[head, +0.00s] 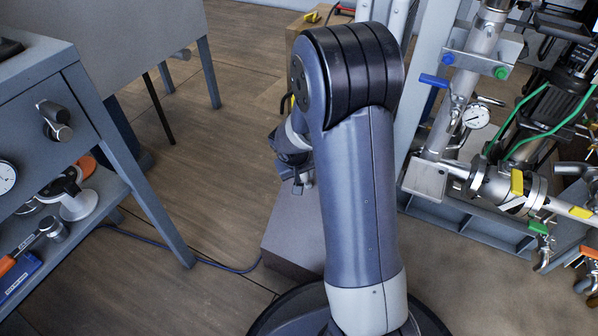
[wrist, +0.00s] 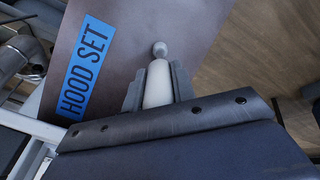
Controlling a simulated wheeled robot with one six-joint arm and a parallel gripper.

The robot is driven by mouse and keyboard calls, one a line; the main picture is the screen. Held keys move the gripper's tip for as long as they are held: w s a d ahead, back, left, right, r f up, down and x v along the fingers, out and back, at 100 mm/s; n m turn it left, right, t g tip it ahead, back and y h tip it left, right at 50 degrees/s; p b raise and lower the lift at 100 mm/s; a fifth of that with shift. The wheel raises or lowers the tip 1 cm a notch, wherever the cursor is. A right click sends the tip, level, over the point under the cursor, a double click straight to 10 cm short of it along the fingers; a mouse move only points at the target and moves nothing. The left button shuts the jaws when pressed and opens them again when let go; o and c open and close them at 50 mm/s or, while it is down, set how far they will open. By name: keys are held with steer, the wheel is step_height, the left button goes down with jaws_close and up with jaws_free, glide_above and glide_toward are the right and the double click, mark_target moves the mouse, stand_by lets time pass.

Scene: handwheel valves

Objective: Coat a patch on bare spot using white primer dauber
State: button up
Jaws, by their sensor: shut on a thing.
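In the wrist view, the white primer dauber (wrist: 158,85) is a white bottle-like body with a rounded grey tip. My gripper (wrist: 160,80) is shut on it, one finger on each side, with the tip pointing away from my wrist. Behind the tip is a grey-brown surface with a blue label reading "HOOD SET" (wrist: 86,68). I cannot tell whether the tip touches that surface. In the head view my own arm hides most of the gripper and the dauber. I cannot make out a bare spot in either view.
In the head view, a grey box (head: 291,235) stands on the floor beside my arm. A pipe rig with a gauge (head: 476,116) and valves stands at the right. A blue-grey bench (head: 60,75) with tools on its lower shelf is at the left. Wooden floor (head: 225,130) is open between.

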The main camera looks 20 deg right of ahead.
steer(key=shift+s+d+f+b, duration=0.1)
steer(key=shift+s+d+b, duration=0.35)
steer(key=shift+s+d, duration=0.75)
steer(key=shift+w, duration=0.1)
steer(key=w+a, duration=0.5)
steer(key=shift+w+a, duration=0.15)
steer(key=s+a+r+p, duration=0.1)
steer(key=s+a+r, duration=0.1)
steer(key=s+r, duration=0.1)
steer(key=shift+a+r+p, duration=0.3)
steer(key=shift+a+r, duration=0.1)
steer(key=shift+r, duration=0.4)
steer(key=shift+s+a+r+p, duration=0.3)
steer(key=shift+s+a+r, duration=0.05)
steer(key=shift+r, duration=0.25)
steer(key=shift+s+a+r+p, duration=0.3)
steer(key=shift+s+a+r, duration=0.05)
steer(key=shift+r, duration=0.2)
